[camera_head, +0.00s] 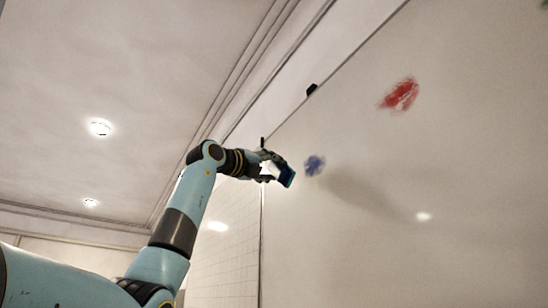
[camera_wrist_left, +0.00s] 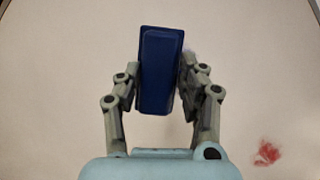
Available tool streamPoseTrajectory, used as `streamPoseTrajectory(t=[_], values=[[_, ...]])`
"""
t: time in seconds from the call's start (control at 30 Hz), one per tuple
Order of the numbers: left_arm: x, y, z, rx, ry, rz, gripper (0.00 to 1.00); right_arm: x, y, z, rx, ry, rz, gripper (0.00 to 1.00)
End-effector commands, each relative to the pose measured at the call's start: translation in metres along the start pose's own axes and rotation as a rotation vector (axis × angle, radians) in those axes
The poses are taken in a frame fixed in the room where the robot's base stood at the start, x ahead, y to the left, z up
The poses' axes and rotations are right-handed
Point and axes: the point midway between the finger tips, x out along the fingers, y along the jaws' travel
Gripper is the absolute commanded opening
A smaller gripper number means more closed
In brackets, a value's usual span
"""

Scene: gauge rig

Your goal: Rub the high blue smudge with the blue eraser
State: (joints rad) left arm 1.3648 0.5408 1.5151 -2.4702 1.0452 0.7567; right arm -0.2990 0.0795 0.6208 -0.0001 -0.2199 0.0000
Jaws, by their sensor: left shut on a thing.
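My left gripper (camera_head: 274,168) is shut on the blue eraser (camera_head: 286,176), which is held just left of the blue smudge (camera_head: 314,165) on the whiteboard (camera_head: 430,220) in the head view. In the left wrist view, the eraser (camera_wrist_left: 160,70) sits upright between both fingers of my left gripper (camera_wrist_left: 158,85). Behind it a faint bluish edge of the smudge (camera_wrist_left: 188,58) shows at its right; the rest is hidden. I cannot tell whether the eraser touches the board. My right gripper is not in view.
A red smudge (camera_head: 401,94) is on the board to the upper right; it also shows at the lower right in the left wrist view (camera_wrist_left: 267,153). A small black clip (camera_head: 311,89) sits at the board's edge. A bit of green shows at the top right corner.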

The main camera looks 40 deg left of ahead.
Motion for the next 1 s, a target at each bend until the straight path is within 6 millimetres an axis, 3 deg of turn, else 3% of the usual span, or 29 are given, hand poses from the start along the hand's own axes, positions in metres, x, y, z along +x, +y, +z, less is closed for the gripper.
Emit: streamPoseTrajectory(t=[0.07, 0.2, 0.7, 1.0], values=[[-0.001, -0.009, 0.016, -0.018, 0.002, 0.003, 0.05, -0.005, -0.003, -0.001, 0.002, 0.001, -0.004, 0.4], [0.001, -0.012, 0.021, -0.03, 0.007, 0.007, 0.05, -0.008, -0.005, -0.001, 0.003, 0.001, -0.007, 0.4], [0.046, -0.012, 0.002, -0.028, 0.006, 0.007, 0.05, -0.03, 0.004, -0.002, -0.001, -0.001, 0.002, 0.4], [0.053, -0.011, -0.002, -0.027, 0.005, 0.006, 0.05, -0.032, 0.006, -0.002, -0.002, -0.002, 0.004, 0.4]])
